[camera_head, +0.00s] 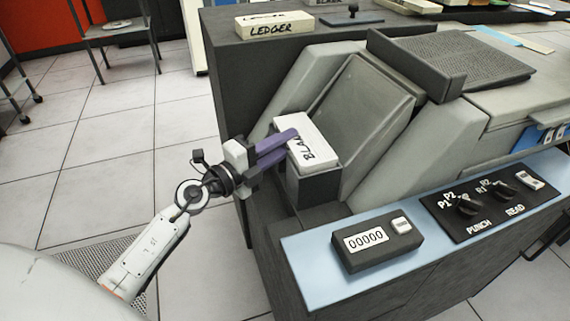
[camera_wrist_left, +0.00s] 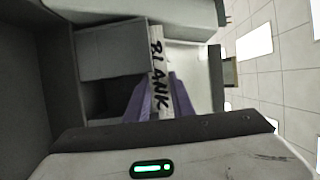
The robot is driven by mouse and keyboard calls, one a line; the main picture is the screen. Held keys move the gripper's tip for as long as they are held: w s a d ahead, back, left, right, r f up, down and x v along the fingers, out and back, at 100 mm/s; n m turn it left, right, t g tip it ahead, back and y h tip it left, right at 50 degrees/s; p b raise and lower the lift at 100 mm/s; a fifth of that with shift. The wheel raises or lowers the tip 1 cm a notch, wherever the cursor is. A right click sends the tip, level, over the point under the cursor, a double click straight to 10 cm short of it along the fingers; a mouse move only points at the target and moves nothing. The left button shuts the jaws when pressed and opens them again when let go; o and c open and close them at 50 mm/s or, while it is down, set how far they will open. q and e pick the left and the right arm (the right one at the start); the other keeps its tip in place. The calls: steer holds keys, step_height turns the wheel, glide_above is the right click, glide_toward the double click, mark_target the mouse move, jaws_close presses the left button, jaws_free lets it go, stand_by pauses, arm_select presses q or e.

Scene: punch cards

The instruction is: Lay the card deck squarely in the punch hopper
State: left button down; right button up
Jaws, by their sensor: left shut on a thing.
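The card deck (camera_head: 318,132) is a white block with BLANK written on its side. My left gripper (camera_head: 284,146) has its purple fingers shut on the deck's near left end. In the left wrist view the deck (camera_wrist_left: 160,62) stands edge-on between the fingers (camera_wrist_left: 154,98). The deck is at the top of a dark open-topped box, the apparent punch hopper (camera_head: 313,188), in front of the sloped grey machine face. I cannot tell whether the deck rests inside it or is held just above. The hopper's interior is hidden in the head view. My right gripper is not in view.
A sloped grey panel (camera_head: 362,105) rises right behind the deck. A counter box reading 00000 (camera_head: 375,243) and a PUNCH/READ switch panel (camera_head: 488,205) sit on the blue ledge (camera_head: 305,262). A LEDGER box (camera_head: 273,25) stands on the machine top. Open tiled floor lies left.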

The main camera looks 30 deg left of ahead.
arm_select(q)
steer(key=shift+f+b, duration=1.8)
steer(key=shift+f, duration=0.5)
steer(key=shift+f, duration=0.1)
steer(key=c, duration=1.5)
jaws_free()
steer(key=shift+c, duration=0.2)
steer(key=shift+f, duration=0.1)
steer(key=shift+s, duration=0.1)
steer(key=shift+s+r+p, duration=0.1)
steer(key=shift+r+p, duration=0.35)
steer(key=shift+r, duration=0.1)
steer(key=v, duration=1.1)
steer(key=shift+s+b, duration=0.35)
steer(key=shift+b, duration=0.1)
